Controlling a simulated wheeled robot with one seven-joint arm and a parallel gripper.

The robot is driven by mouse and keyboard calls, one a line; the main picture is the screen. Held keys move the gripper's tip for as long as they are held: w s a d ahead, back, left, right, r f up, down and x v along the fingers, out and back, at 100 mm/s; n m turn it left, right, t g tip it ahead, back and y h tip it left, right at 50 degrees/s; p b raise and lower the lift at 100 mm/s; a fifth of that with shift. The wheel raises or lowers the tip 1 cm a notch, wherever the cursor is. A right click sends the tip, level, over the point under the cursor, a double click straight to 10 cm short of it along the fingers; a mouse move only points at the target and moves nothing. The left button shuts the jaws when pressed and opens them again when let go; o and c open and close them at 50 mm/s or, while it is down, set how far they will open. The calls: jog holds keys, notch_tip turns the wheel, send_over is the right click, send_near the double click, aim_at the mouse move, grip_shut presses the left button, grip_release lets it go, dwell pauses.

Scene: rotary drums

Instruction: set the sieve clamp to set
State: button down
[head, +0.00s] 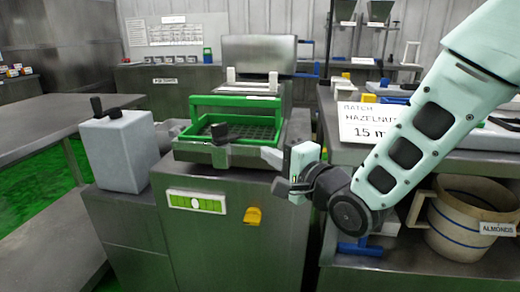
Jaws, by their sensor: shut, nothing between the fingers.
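The sieve (245,128) is a dark mesh in a bright green frame on top of a grey steel machine (237,245). A dark knob on a short grey stem (220,132) stands at the front edge of the sieve; it looks like the sieve clamp, but its marks are too small to read. My gripper (274,160) is shut and empty, to the right of this knob and apart from it, by the machine's front right corner. My arm comes in from the upper right and hides part of the bench behind it.
A grey box with black knobs (122,150) stands left of the sieve. A yellow handle (253,216) and a green-white panel (197,201) are on the machine front. At right are a batch sign (365,120) and an almonds bucket (470,222). A bare table (60,125) is at left.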

jog(key=shift+v, duration=2.2)
jog(key=shift+w+d, duration=0.15)
